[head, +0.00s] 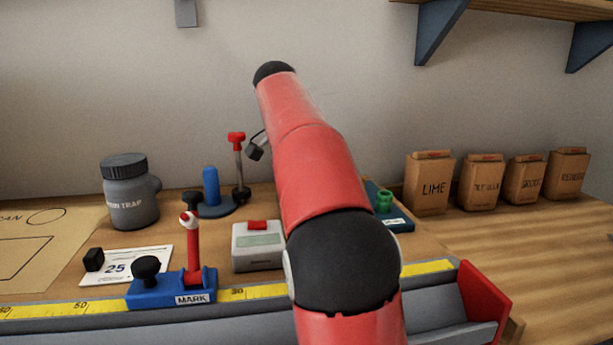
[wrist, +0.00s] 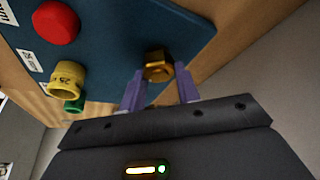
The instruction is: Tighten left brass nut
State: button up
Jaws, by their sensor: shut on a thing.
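A brass nut (wrist: 158,66) sits on a dark blue board (wrist: 115,40) in the wrist view. My gripper (wrist: 159,72) has its two purple fingers on either side of the nut and is shut on it. Only this one brass nut is in view. In the head view my red arm hides the gripper and the nut. A corner of the blue board (head: 397,222) shows just right of the arm.
On the board are a red cap (wrist: 56,22), a yellow fitting (wrist: 64,79) and a green fitting (wrist: 74,106). A grey meter box (head: 258,247), a blue marking slide (head: 172,288) and a jar (head: 130,195) stand to the left. Several cardboard boxes (head: 430,184) stand right.

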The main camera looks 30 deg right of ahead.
jog(key=o, duration=1)
jog(key=shift+r, duration=0.1)
jog(key=shift+a+r, duration=0.15)
jog(key=shift+r, duration=0.2)
jog(key=shift+v, duration=1.2)
jog(key=s+a, duration=0.1)
jog(key=a, duration=0.2)
jog(key=s+a+b, duration=0.1)
jog(key=s+a, duration=0.1)
jog(key=a, duration=0.2)
jog(key=s+a+b, duration=0.1)
jog(key=a, duration=0.3)
jog(key=shift+s+f, duration=0.15)
jog(key=shift+s, duration=0.15)
